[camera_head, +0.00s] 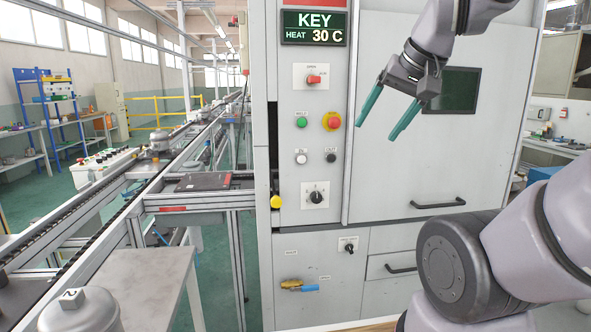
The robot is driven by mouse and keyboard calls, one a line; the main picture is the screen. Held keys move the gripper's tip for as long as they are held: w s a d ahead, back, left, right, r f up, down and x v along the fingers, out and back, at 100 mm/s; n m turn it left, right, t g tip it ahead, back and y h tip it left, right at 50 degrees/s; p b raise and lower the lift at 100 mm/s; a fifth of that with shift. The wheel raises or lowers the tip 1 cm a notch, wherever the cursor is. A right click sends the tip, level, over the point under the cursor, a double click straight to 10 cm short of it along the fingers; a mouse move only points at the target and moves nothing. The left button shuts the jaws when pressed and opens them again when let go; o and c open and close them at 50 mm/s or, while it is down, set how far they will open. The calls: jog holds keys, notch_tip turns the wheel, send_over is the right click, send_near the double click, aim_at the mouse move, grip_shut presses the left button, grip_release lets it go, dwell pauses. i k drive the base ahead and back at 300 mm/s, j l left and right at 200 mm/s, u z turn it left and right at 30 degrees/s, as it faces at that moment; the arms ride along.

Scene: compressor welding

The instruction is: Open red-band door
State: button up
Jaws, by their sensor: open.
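A large pale grey door panel (400,170) fills the right part of the machine cabinet. It has a dark window (455,90) and a black horizontal handle (437,205) near its lower edge, and it looks shut. A strip of red (315,4) shows at the top frame edge above the display; I cannot tell whether it marks this door. My gripper (378,130) is open and empty, with two teal fingers pointing down-left in front of the door's upper left part. It is above and left of the handle, apart from it.
A control column (335,255) carries a KEY display (313,27), a red emergency button (331,121) and several knobs. Below the door is a drawer with a black handle (400,268). A conveyor (190,198) runs along the left. My arm covers the lower right.

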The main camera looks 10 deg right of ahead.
aim_at(456, 155)
jog(key=i+l, duration=0.1)
jog(key=l, duration=1.15)
jog(key=i+z, duration=0.05)
